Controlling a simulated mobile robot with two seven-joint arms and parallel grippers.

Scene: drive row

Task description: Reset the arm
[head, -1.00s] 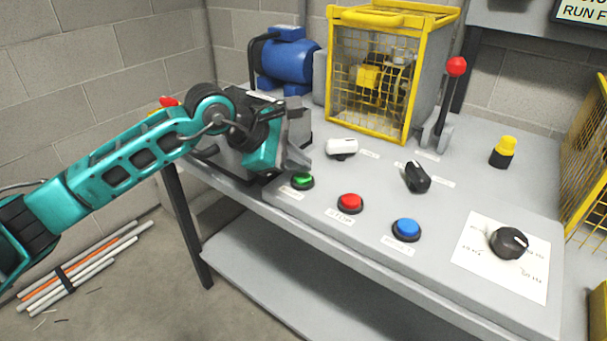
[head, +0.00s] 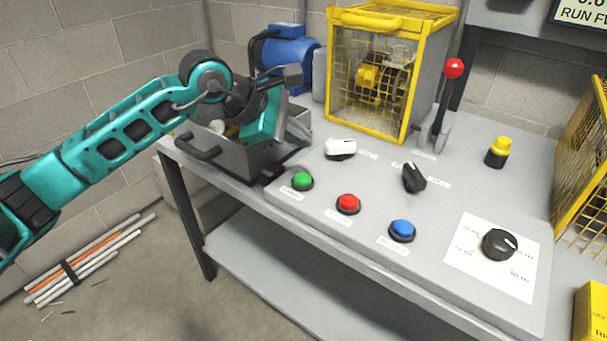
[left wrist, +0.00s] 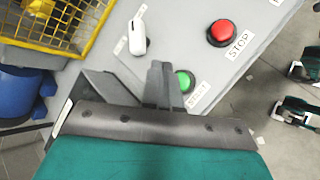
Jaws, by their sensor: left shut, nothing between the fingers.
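My left arm is teal and comes in from the left in the head view. Its gripper (head: 298,124) is raised above the bench, over the right side of a grey bin. In the left wrist view the two dark fingers (left wrist: 160,84) are together and empty. They show beside the green button (left wrist: 184,81), and no contact is visible. In the head view the green button (head: 302,181) is on the panel, below and clear of the hand. My right gripper is in neither view.
The grey bin (head: 232,160) holds small items. The panel has a red button (head: 348,204), a blue button (head: 402,231), a white switch (head: 341,148), a black switch (head: 413,178) and a dial (head: 499,244). A yellow cage (head: 392,22), blue motor (head: 290,62) and red-knobbed lever (head: 454,69) stand behind.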

